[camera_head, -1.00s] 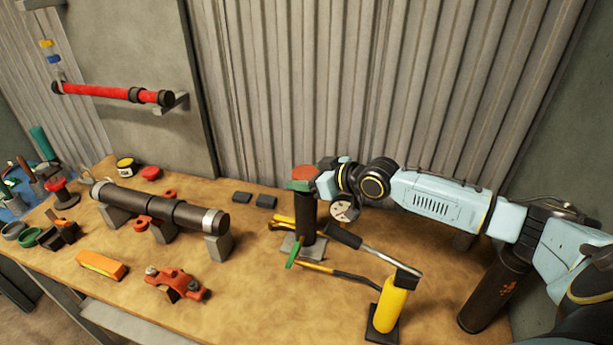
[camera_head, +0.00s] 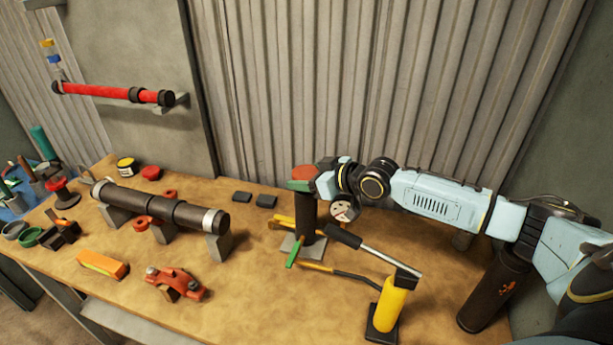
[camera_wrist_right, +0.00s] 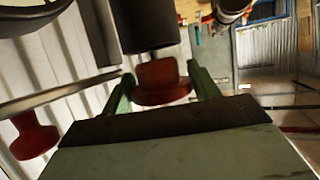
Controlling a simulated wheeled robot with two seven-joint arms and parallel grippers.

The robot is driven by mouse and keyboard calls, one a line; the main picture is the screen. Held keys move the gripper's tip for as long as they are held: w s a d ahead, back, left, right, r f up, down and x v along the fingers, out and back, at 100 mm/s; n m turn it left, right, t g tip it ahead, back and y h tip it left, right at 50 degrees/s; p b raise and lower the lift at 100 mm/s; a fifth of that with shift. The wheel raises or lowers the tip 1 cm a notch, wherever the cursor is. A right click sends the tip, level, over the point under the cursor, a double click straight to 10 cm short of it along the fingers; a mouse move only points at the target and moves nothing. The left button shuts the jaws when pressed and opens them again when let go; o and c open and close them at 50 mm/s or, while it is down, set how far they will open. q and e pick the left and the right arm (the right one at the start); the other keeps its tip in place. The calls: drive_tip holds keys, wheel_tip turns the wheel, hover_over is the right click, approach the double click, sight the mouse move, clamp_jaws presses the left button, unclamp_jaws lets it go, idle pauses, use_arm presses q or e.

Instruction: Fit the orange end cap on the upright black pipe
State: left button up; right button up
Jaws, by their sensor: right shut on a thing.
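The orange end cap (camera_head: 303,172), red-orange here, is held at the top of the upright black pipe (camera_head: 306,217). My right gripper (camera_head: 301,184) has green fingers and is shut on the cap. In the right wrist view the cap (camera_wrist_right: 160,82) sits between the two fingers (camera_wrist_right: 161,88), and the dark pipe end (camera_wrist_right: 146,28) is right by it, roughly in line. I cannot tell whether the cap touches the pipe or is seated on it. The pipe stands on a grey base plate (camera_head: 291,244). My left gripper is not in view.
A yellow hand pump (camera_head: 391,304) with a long lever stands in front of the pipe. A horizontal black pipe (camera_head: 157,207) rests on blocks to the left.

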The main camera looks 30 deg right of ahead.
drive_tip(key=shift+f+b, duration=1.45)
drive_tip(key=shift+f, duration=0.35)
drive_tip(key=shift+a+f, duration=0.15)
drive_tip(key=shift+a, duration=0.05)
idle(0.3)
drive_tip(key=o, duration=1.2)
drive_tip(key=shift+s+a, duration=0.1)
